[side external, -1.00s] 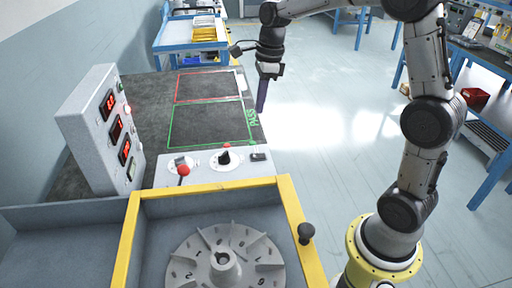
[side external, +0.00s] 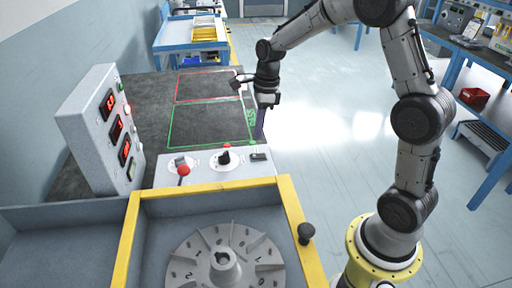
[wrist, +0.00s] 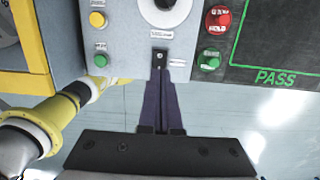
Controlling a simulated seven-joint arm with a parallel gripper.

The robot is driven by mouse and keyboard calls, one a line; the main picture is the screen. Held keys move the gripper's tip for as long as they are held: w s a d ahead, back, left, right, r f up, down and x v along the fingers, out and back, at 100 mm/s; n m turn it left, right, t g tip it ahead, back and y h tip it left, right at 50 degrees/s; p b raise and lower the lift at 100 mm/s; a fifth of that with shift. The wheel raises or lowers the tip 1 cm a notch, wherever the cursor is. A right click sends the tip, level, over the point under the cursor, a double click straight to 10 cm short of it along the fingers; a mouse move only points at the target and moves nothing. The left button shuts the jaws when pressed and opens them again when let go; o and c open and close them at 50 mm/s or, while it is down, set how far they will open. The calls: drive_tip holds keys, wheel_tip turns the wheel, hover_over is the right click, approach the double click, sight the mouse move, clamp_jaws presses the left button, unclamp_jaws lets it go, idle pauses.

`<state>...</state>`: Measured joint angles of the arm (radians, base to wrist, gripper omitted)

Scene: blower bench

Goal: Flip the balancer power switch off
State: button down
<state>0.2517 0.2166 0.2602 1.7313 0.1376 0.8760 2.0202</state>
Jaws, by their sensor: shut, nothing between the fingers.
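The control panel (side external: 205,176) carries a small black switch (side external: 258,156) at its right end, which I take for the power switch. In the wrist view the switch (wrist: 159,58) sits at the panel edge, just beyond my fingertips; its position, on or off, is too small to tell. My gripper (side external: 260,136) is shut and empty, its dark purple fingers (wrist: 160,76) pointing at the switch. I cannot tell whether they touch it.
A grey box with lit red displays (side external: 117,128) stands at left. A red-knobbed lever (side external: 183,170) and a black selector knob (side external: 224,157) share the panel. The yellow-framed rotor bay (side external: 285,205) lies in front.

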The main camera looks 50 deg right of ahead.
sight(256, 156)
drive_tip(key=f, duration=0.7)
drive_tip(key=shift+w+a, duration=0.3)
drive_tip(key=shift+a, duration=0.05)
drive_tip(key=shift+f, duration=0.2)
drive_tip(key=shift+s, duration=0.1)
drive_tip(key=shift+s+d+r, duration=0.15)
drive_tip(key=shift+s+d, duration=0.3)
drive_tip(key=shift+d, duration=0.1)
wheel_tip(256, 156, up, 14)
drive_tip(key=s+d, duration=0.1)
idle(0.5)
